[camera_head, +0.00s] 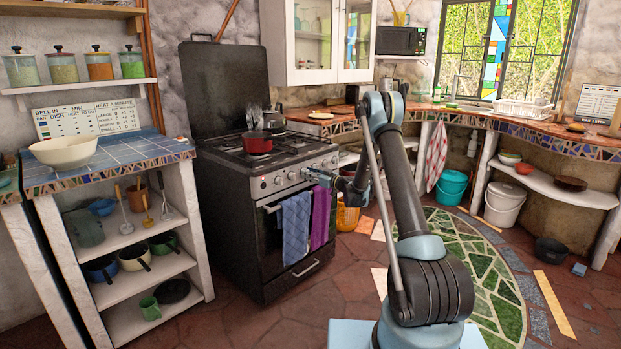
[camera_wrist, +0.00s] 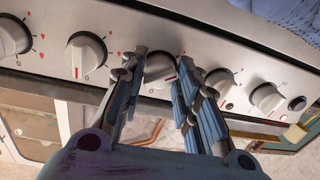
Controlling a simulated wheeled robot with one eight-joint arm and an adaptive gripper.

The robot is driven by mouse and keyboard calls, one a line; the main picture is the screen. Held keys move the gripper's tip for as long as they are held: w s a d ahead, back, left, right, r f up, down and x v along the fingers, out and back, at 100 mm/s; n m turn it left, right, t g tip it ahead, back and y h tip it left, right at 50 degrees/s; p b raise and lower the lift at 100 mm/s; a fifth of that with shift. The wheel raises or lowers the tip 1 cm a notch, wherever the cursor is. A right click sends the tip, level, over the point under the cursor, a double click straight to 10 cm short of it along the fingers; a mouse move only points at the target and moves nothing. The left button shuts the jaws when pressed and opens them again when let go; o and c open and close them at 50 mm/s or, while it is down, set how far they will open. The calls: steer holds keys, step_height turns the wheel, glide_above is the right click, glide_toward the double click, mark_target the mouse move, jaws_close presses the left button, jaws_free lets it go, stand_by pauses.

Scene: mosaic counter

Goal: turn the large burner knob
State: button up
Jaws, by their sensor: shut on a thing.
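The stove (camera_head: 262,240) stands at the middle left with a row of white knobs along its front panel. In the wrist view, the jaws of my gripper (camera_wrist: 162,75) are on either side of a middle knob (camera_wrist: 157,68) and shut on it. A small red mark shows on this knob's lower part. I cannot tell from the labels whether it is the large burner's knob. In the head view, my gripper (camera_head: 312,175) is at the right part of the panel, and the knob it holds is hard to make out.
Neighbouring knobs (camera_wrist: 86,55) and (camera_wrist: 219,82) sit close on both sides of my jaws. A red pot (camera_head: 257,143) stands on the hob. A blue towel (camera_head: 296,228) and a purple towel (camera_head: 320,217) hang on the oven front below the panel.

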steer(key=m+t, duration=0.1)
steer(key=m, duration=1.2)
steer(key=m+t+h, duration=0.1)
steer(key=m, duration=1.2)
steer(key=shift+s+a+m, duration=0.15)
steer(key=shift+s+m, duration=0.05)
steer(key=shift+m, duration=0.2)
steer(key=o, duration=1.1)
steer(key=shift+c, duration=0.2)
steer(key=v, duration=1.2)
